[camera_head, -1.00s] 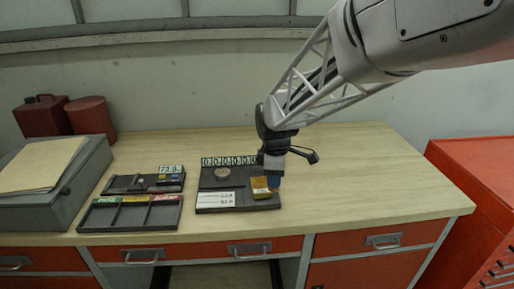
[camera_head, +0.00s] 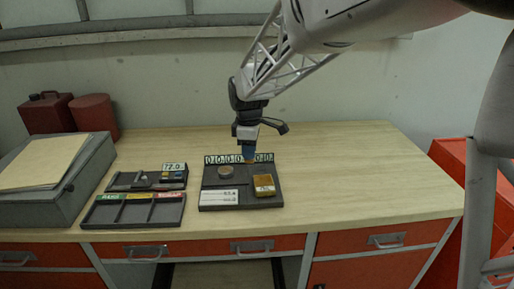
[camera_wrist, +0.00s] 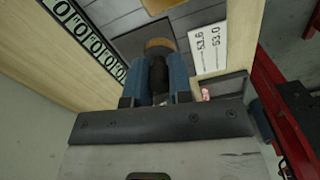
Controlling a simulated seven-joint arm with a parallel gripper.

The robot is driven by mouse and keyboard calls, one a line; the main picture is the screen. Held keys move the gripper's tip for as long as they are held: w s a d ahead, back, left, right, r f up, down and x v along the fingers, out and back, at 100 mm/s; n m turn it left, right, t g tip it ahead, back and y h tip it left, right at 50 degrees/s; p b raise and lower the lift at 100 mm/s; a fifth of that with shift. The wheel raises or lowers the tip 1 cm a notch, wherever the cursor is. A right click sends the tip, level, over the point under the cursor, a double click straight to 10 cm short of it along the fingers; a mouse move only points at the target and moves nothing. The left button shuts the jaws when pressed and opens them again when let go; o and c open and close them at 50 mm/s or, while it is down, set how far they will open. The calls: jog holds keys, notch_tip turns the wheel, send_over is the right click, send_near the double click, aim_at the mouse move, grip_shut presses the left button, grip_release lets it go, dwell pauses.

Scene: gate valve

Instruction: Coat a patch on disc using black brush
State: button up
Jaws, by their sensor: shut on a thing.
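My gripper (camera_head: 248,150) has blue fingers and points down over the back right part of a dark board (camera_head: 225,203). In the wrist view its blue fingers (camera_wrist: 158,82) are shut on the black brush (camera_wrist: 157,72), whose brownish tip (camera_wrist: 158,46) shows beyond them. The brush is mostly hidden in the head view. The round grey-brown disc (camera_head: 226,171) lies on the board, left of and in front of the gripper. Whether the tip touches anything is unclear. An amber pad (camera_head: 264,185) sits at the board's front right.
A white card (camera_head: 221,197) lies at the board's front left. A number strip (camera_head: 215,159) stands along its back edge, close to the gripper. Left are a tray with coloured labels (camera_head: 135,214) and a small panel with a readout (camera_head: 173,167). The table's right side is clear.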

jog(key=w+a+r, duration=0.2)
jog(key=w+a, duration=0.2)
jog(key=a, duration=0.1)
jog(key=shift+f, duration=0.1)
